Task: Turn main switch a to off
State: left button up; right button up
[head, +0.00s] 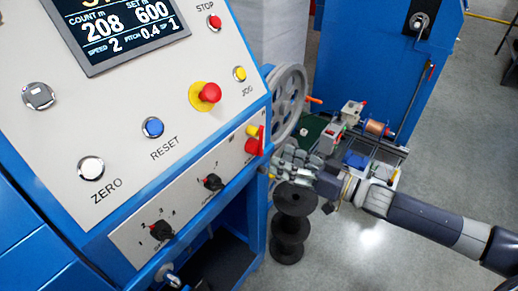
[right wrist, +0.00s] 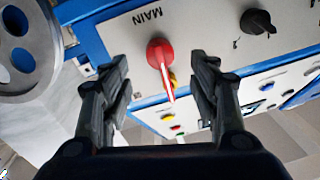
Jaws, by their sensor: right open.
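The main switch (right wrist: 160,52) is a red rotary knob with a white-striped handle and some yellow behind it, on the pale panel beside the word MAIN in the right wrist view. In the head view its red and yellow parts (head: 252,146) show at the right end of the lower panel. My right gripper (head: 282,160) is open and empty, just right of the panel end. In the right wrist view its two fingers stand on either side of the switch, with gaps; I cannot tell any contact. My left gripper is not in view.
A black selector knob (head: 213,182) sits left of the switch on the same panel. A red emergency button (head: 209,92) is above. A grey handwheel (head: 289,100) stands behind my right gripper, and black spools (head: 291,222) stand below it.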

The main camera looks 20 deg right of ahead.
aim_at(261, 155)
jog(key=p+x, duration=0.1)
jog(key=x, duration=0.7)
grip_shut()
